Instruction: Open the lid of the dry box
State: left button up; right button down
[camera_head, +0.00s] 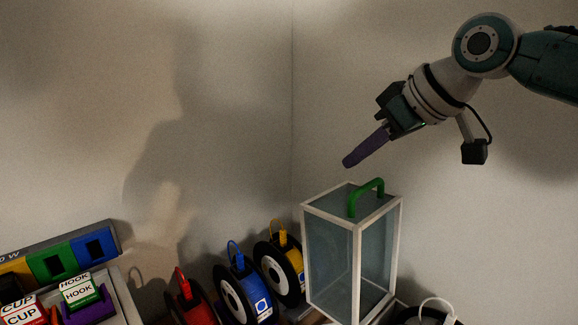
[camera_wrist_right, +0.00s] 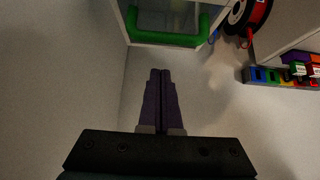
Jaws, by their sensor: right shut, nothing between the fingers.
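The dry box (camera_head: 330,250) is a tall clear case with a white frame, standing on the shelf right of centre in the head view. Its lid (camera_head: 335,203) lies flat on top and carries a green arched handle (camera_head: 367,197). In the wrist view the green handle (camera_wrist_right: 165,38) is near the top edge. My right gripper (camera_head: 347,163) has purple fingers pressed together. It is empty, above and slightly left of the handle, apart from the box. In the wrist view the shut fingertips (camera_wrist_right: 160,73) point toward the handle with a gap between. My left gripper is out of view.
Yellow (camera_head: 280,264), blue (camera_head: 243,288) and red (camera_head: 190,300) filament spools stand left of the box. Farther left are coloured bins (camera_head: 55,262) and labelled blocks (camera_head: 80,291). A dark spool (camera_head: 425,315) is partly visible right of the box. Walls stand behind.

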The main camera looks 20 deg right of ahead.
aim_at(345, 197)
jog(key=x, duration=0.2)
jog(key=shift+w+a+f, duration=0.1)
jog(key=shift+w+f, duration=0.2)
jog(key=shift+f, duration=0.1)
jog(key=shift+s+d+p, duration=0.25)
jog(key=shift+s+p, duration=0.3)
jog(key=shift+s+d+p, duration=0.2)
jog(key=shift+s+p, duration=0.3)
jog(key=shift+p, duration=0.05)
jog(key=shift+s+d+f+p, duration=0.2)
jog(key=shift+s+p, duration=0.25)
jog(key=shift+s, duration=0.3)
